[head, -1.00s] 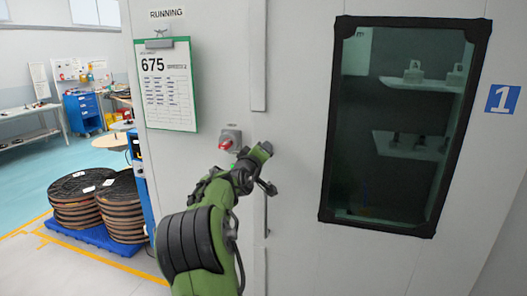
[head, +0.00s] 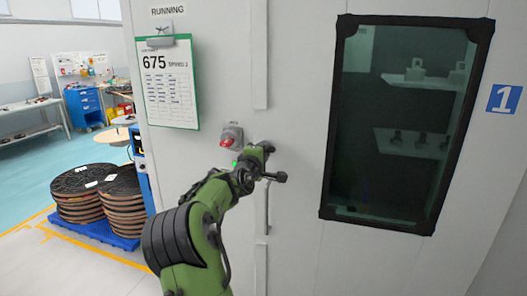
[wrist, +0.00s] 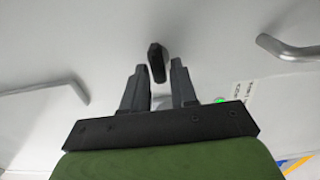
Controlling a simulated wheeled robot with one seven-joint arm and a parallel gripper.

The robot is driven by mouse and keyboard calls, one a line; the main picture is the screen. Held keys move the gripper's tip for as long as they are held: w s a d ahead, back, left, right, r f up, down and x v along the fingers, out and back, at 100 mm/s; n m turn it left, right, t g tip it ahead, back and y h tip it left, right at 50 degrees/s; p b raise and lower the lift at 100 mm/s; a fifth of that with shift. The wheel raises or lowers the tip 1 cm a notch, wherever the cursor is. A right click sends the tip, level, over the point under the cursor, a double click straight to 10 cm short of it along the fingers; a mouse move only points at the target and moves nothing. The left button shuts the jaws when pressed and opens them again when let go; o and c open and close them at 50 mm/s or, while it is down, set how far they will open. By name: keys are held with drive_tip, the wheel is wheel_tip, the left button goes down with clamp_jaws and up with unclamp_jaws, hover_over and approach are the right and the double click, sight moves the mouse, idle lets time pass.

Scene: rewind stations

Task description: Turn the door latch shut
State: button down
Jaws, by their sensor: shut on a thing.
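The door latch (wrist: 157,62) is a dark lever on the pale cabinet door. In the wrist view its dark end stands between and just beyond the tips of my gripper (wrist: 158,72). In the head view, my gripper (head: 266,161) is at the door seam, left of the dark window, and is shut on the latch. A dark knobbed end (head: 278,177) sticks out to the right beside the gripper, roughly level. The latch's pivot is hidden behind my gripper and wrist.
A red knob on a grey box (head: 229,140) sits just left of my gripper. A clipboard (head: 170,82) hangs above it. A metal pull handle (wrist: 290,47) is near the latch.

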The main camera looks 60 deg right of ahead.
idle(0.4)
drive_tip(key=c, duration=1.1)
unclamp_jaws()
drive_tip(key=shift+a, duration=0.1)
drive_tip(key=a, duration=0.5)
drive_tip(key=s+a+b, duration=0.1)
drive_tip(key=a, duration=0.4)
drive_tip(key=s+a+b, duration=0.1)
drive_tip(key=a, duration=0.4)
drive_tip(key=shift+s+a, duration=0.2)
drive_tip(key=shift+s, duration=0.05)
